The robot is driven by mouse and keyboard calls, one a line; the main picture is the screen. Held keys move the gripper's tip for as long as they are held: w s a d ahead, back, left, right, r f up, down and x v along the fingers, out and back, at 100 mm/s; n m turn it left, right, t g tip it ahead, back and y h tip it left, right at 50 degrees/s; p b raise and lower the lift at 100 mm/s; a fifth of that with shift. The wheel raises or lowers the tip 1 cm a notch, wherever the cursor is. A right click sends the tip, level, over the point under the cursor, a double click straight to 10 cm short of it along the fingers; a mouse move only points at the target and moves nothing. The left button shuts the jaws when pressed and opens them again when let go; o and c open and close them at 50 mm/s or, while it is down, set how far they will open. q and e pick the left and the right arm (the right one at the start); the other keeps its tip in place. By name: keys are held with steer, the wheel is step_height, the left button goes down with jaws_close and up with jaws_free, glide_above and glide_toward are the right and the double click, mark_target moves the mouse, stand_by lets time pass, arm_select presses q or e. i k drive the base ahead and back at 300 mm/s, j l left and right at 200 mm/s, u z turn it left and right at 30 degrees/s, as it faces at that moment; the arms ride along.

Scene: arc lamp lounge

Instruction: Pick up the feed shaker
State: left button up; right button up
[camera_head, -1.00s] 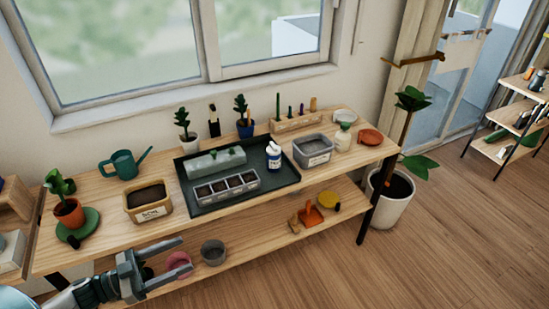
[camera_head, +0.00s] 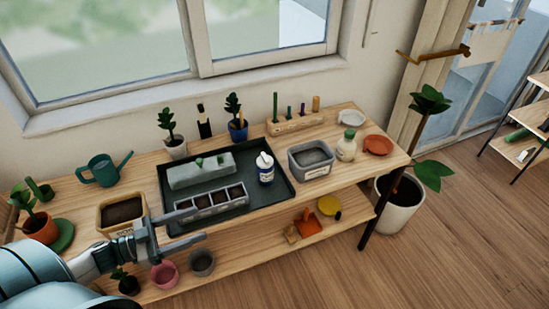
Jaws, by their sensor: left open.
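The feed shaker appears to be the small bottle (camera_head: 265,168) with a white top and a blue body. It stands upright on the right part of the dark tray (camera_head: 285,185), on the wooden bench. My left gripper (camera_head: 203,224) is open and empty, at the bench's front edge, left of the bottle and nearer to me. Its fingers point right, in front of the grey seed tray, and are clear of the bottle. My right gripper is out of view.
A grey seed tray (camera_head: 211,199) and a pale block (camera_head: 190,174) share the dark tray. A soil box (camera_head: 121,211) sits left, partly behind my arm.

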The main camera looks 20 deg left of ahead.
mark_target(265, 177)
steer(key=i+j, duration=0.1)
steer(key=i, duration=0.35)
steer(key=i+j+z, duration=0.1)
steer(key=i, duration=0.3)
steer(key=k, duration=0.15)
